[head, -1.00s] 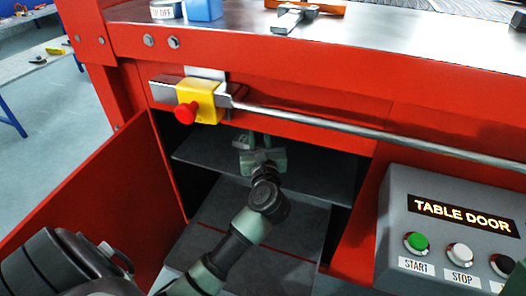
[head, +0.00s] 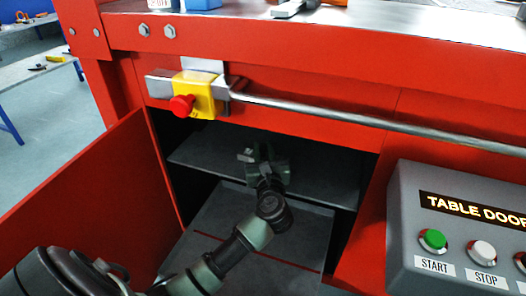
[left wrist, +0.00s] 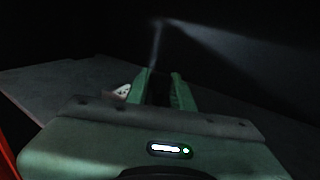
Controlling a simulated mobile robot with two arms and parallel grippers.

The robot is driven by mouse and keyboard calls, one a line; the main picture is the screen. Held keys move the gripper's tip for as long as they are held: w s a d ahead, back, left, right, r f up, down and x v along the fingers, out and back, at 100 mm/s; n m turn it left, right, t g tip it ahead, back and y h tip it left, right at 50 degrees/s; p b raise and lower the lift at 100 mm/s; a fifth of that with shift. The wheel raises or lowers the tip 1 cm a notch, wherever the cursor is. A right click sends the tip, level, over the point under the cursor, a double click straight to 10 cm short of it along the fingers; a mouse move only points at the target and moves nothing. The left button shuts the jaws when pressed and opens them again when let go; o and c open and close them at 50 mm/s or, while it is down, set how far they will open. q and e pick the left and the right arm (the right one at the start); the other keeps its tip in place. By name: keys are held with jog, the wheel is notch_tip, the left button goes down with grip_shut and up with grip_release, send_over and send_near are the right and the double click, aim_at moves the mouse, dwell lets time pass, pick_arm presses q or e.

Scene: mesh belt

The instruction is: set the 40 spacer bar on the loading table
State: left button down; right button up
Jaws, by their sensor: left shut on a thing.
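My left gripper (head: 262,152) is inside the open cabinet below the tabletop, over the upper shelf (head: 205,160). It is shut on a small grey piece (head: 245,155), which I take for the 40 spacer bar; no number on it is readable. In the left wrist view the green fingers (left wrist: 158,90) stand close together with a dark gap between them. A small pale bit (left wrist: 122,90) shows beside the left finger. The loading table's steel top (head: 400,27) is above, outside the cabinet. My right gripper is not in view.
The red door (head: 85,205) stands open at the left. A yellow block with a red button (head: 194,97) and a steel rail (head: 330,117) cross above the opening. A grey TABLE DOOR control box (head: 455,235) is at the right. Tools lie along the tabletop.

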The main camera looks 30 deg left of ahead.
pick_arm(q)
jog(key=c, duration=1.6)
grip_release()
jog(key=shift+f, duration=0.2)
jog(key=o, duration=0.4)
